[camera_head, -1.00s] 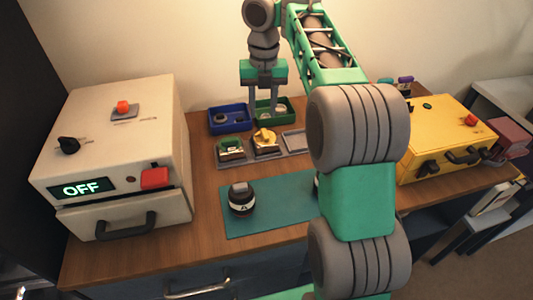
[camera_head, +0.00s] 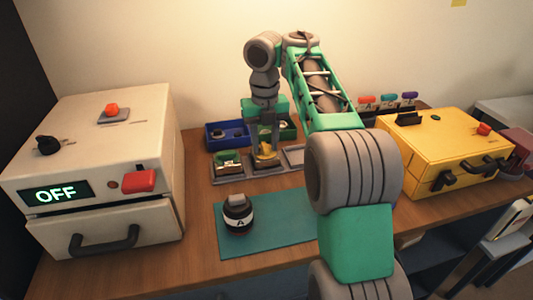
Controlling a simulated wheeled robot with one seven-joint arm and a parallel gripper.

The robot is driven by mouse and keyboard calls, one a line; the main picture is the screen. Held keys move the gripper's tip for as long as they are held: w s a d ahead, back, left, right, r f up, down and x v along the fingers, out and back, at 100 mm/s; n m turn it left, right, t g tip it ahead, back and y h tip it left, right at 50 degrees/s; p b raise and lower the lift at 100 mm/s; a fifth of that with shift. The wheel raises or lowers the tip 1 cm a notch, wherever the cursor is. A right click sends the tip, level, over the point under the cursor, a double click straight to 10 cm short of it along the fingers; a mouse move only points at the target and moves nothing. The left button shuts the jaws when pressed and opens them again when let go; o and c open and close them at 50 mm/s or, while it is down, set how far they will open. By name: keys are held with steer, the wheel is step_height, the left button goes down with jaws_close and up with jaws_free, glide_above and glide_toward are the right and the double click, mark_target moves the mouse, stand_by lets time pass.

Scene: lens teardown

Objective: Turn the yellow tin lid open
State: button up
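The yellow tin lid (camera_head: 267,152) sits on a small tin in the middle compartment of a grey tray (camera_head: 262,170), behind the green mat. My gripper (camera_head: 264,146) points straight down over it, with its fingertips at the lid's height. The fingers cover part of the lid. I cannot tell whether they touch or grip the raised part of the lid.
Blue (camera_head: 215,140) and green (camera_head: 290,130) bins stand behind the tray. A white oven-like box reading OFF (camera_head: 105,170) is at left, a yellow box (camera_head: 440,145) at right.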

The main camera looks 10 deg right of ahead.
mark_target(265, 146)
step_height(265, 146, down, 2)
steer(key=shift+s+g, duration=0.15)
steer(key=shift+g, duration=0.15)
steer(key=c, duration=0.4)
steer(key=shift+o, duration=0.2)
steer(key=n+p, duration=0.1)
steer(key=n, duration=0.2)
steer(key=shift+r, duration=0.15)
steer(key=shift+n+p, duration=0.4)
steer(key=shift+n, duration=0.8)
steer(key=shift+f+n, duration=0.2)
steer(key=shift+n, duration=0.3)
steer(key=n, duration=0.2)
steer(key=shift+r+n+p, duration=0.15)
steer(key=shift+n+p, duration=0.15)
steer(key=shift+p, duration=0.1)
steer(key=n, duration=0.3)
steer(key=shift+s+n, duration=0.1)
steer(key=shift+n, duration=0.2)
steer(key=shift+c, duration=0.4)
steer(key=o, duration=0.5)
steer(key=r+p, duration=0.8)
steer(key=shift+w+r, duration=0.2)
steer(key=shift+w, duration=0.1)
